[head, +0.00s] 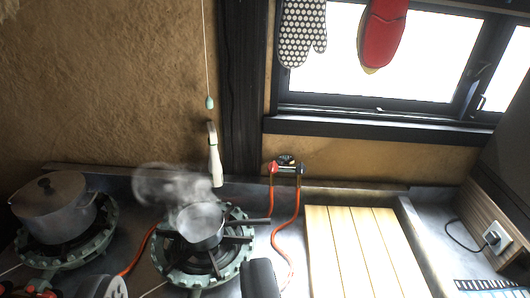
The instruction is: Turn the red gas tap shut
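The red gas tap (273,168) is a small red knob at the left end of a dark fitting (287,161), low on the clay wall below the window. It is too small to tell which way its handle is turned. An orange hose (271,200) hangs from it. A dark rounded piece at the bottom centre appears to be my gripper (260,279). It is well below and in front of the tap, not touching it. Its fingertips cannot be made out, so its opening is unclear.
A steaming pot (201,226) stands on a green burner (172,268). A lidded pot (54,207) stands on another burner at left. A pale-handled tool (215,163) hangs above the counter, left of the tap. A wooden board (352,255) lies at right. A second orange hose (293,225) descends nearby.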

